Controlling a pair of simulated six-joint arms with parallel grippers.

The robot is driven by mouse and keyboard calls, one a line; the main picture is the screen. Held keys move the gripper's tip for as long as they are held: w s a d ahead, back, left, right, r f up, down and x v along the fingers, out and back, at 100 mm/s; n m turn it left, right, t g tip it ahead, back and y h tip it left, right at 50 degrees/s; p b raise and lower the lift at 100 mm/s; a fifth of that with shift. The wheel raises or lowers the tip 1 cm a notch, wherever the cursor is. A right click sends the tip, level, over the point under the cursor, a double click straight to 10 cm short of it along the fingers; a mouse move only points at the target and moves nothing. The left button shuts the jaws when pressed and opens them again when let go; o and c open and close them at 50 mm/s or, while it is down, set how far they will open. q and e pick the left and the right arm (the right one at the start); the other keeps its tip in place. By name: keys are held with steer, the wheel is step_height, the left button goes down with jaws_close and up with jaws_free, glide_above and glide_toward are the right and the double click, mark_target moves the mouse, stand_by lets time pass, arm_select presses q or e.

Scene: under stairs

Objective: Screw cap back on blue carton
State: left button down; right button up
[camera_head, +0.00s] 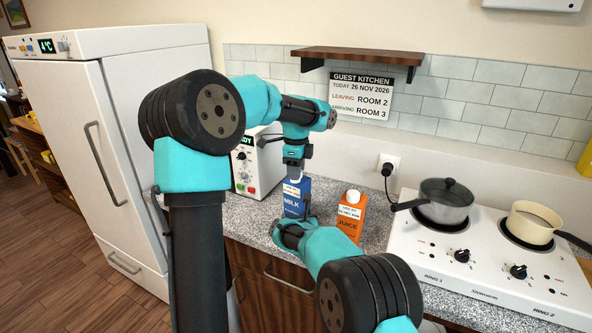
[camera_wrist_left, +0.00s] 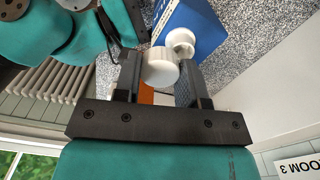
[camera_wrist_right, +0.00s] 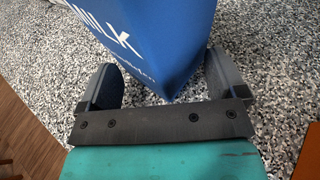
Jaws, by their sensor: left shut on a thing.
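The blue milk carton (camera_head: 296,191) stands on the counter, its lower part hidden by my right arm. In the left wrist view its white spout (camera_wrist_left: 181,42) shows on the blue top (camera_wrist_left: 198,22). My left gripper (camera_wrist_left: 161,72) is shut on the white cap (camera_wrist_left: 161,64), close beside the spout in that view; I cannot tell whether they touch. In the head view my left gripper (camera_head: 294,174) points down over the carton. My right gripper (camera_wrist_right: 166,78) is open, with its fingers on either side of a corner of the carton (camera_wrist_right: 165,40); contact is unclear.
An orange juice carton (camera_head: 349,217) with a white cap stands right of the milk. A white appliance (camera_head: 260,165) is behind on the left. A white hob (camera_head: 470,262) with two pots is at right, and a shelf (camera_head: 357,56) hangs above.

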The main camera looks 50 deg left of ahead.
jaws_close()
stand_by(0.8)
steer(key=shift+c, duration=0.4)
jaws_free()
stand_by(0.3)
arm_select(q)
steer(key=shift+w+a, duration=0.6)
steer(key=shift+a, duration=0.35)
steer(key=shift+w+a, duration=0.6)
steer(key=shift+a, duration=0.35)
steer(key=shift+w+a, duration=0.6)
steer(key=shift+a, duration=0.35)
stand_by(0.5)
steer(key=shift+f, duration=1.05)
stand_by(0.7)
